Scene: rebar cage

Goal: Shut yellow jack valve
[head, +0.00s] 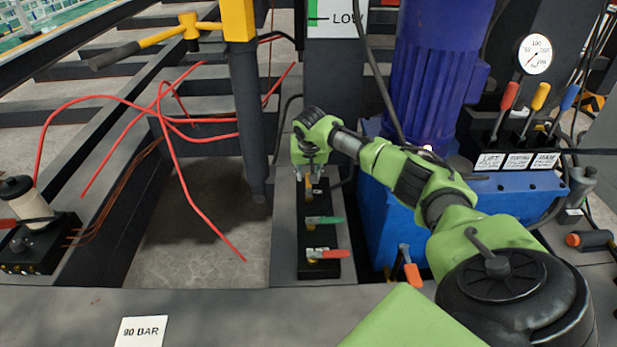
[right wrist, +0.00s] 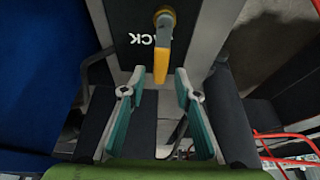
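The yellow jack valve handle (right wrist: 161,62) shows in the right wrist view on a dark plate with partly hidden white lettering. It points down the picture, its tip near the gap between my fingertips. My right gripper (right wrist: 159,84) is open, with one teal finger on each side of that gap, and no grip on the handle shows. In the head view my right gripper (head: 308,178) is over the far end of the black valve block (head: 313,239) and hides most of the yellow valve. A green-handled valve (head: 325,220) and a red-handled valve (head: 328,254) sit nearer. My left gripper is out of view.
A blue pump unit (head: 400,215) stands right of the valve block, with a gauge (head: 535,54) and coloured levers behind. A dark post (head: 248,120) and red hoses (head: 185,190) lie left. A "90 BAR" label (head: 141,331) is on the front beam.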

